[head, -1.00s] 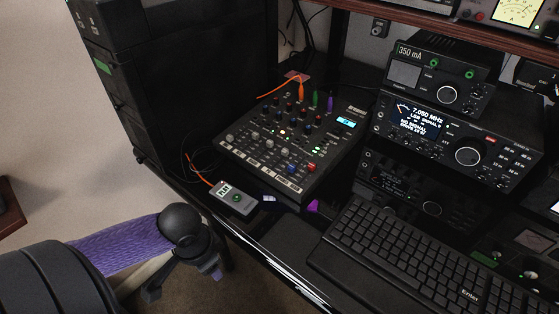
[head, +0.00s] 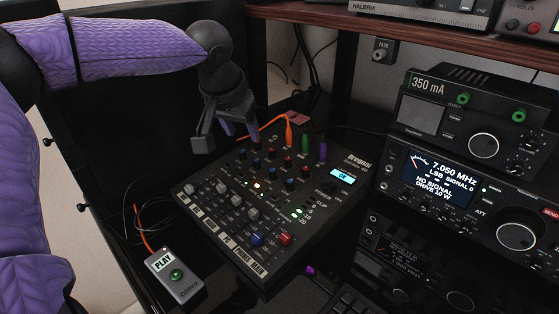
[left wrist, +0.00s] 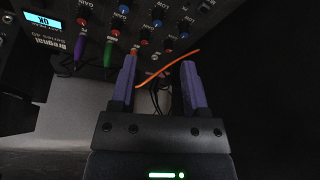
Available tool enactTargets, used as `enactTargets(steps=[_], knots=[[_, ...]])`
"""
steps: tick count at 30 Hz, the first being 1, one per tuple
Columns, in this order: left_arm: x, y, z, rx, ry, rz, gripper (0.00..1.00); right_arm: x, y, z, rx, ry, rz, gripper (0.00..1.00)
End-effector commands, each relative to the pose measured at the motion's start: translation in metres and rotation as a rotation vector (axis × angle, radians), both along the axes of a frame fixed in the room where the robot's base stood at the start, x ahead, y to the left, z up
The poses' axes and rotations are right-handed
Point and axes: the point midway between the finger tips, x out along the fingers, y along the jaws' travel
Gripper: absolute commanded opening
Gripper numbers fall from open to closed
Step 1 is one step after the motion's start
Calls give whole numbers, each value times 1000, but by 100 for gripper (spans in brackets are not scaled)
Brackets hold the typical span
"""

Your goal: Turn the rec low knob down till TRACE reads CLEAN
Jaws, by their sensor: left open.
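The black mixer (head: 267,190) has rows of small knobs, sliders and a lit display (head: 342,177) that seems to read OK. The display also shows at the top left of the left wrist view (left wrist: 42,20). I cannot tell which knob is the rec low one, and no TRACE reading is legible. My left gripper (head: 228,132) is open and empty above the mixer's back left corner. In the left wrist view its two purple fingers (left wrist: 160,85) stand apart, with knobs ahead of them. My right gripper is not in view.
An orange plug (head: 289,134), a green plug (head: 305,146) and a purple plug (head: 322,152) stand at the mixer's back; the orange cable runs close to my left fingers. A grey PLAY box (head: 174,275) lies front left. Radios (head: 455,190) stand to the right under a shelf.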

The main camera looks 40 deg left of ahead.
Motion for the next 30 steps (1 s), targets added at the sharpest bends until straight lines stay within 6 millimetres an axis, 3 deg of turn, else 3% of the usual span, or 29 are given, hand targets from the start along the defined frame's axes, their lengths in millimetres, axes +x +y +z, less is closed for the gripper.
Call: enactTargets(steps=[5, 12, 15, 26, 30], knots=[[8, 0, -20, -2, 0, 6, 59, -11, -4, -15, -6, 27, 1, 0], [29, 7, -77, -2, 5, 5, 59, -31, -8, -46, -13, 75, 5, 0], [35, 9, -90, 0, 2, 4, 59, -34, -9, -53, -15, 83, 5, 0], [39, 10, -94, -1, -4, 3, 59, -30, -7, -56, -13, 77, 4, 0], [38, 10, -94, -1, -4, 3, 31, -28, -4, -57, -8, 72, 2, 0]])
